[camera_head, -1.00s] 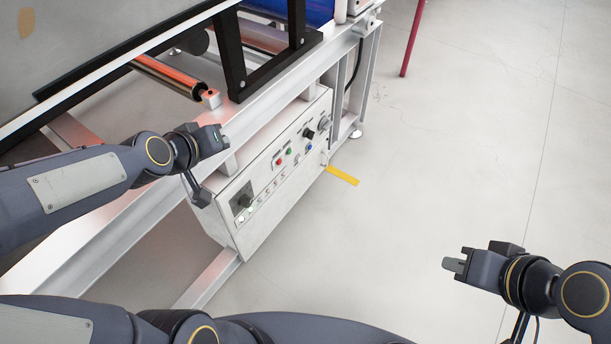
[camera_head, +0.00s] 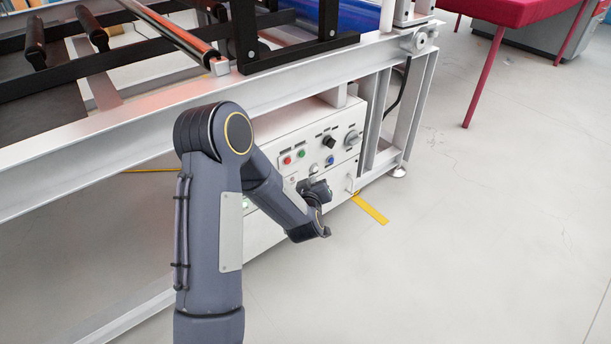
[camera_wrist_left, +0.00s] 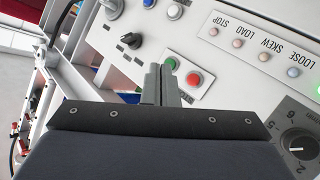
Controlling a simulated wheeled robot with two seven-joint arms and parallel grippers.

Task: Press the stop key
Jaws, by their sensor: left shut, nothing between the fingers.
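The white control panel (camera_head: 335,148) is on the machine's frame. A red button (camera_head: 287,160) and a green button (camera_head: 301,153) sit side by side on it; the wrist view also shows the red button (camera_wrist_left: 194,79) and the green button (camera_wrist_left: 170,63). A small round lamp or key (camera_wrist_left: 213,32) there is beside the printed word STOP. Contact cannot be told. My right gripper is out of view.
A black knob (camera_wrist_left: 131,40), a blue button (camera_wrist_left: 149,3) and a dial (camera_wrist_left: 300,143) are on the same panel. The machine's pale beam (camera_head: 130,122) runs above it. Open floor (camera_head: 490,230) lies to the right, with a yellow strip (camera_head: 370,208).

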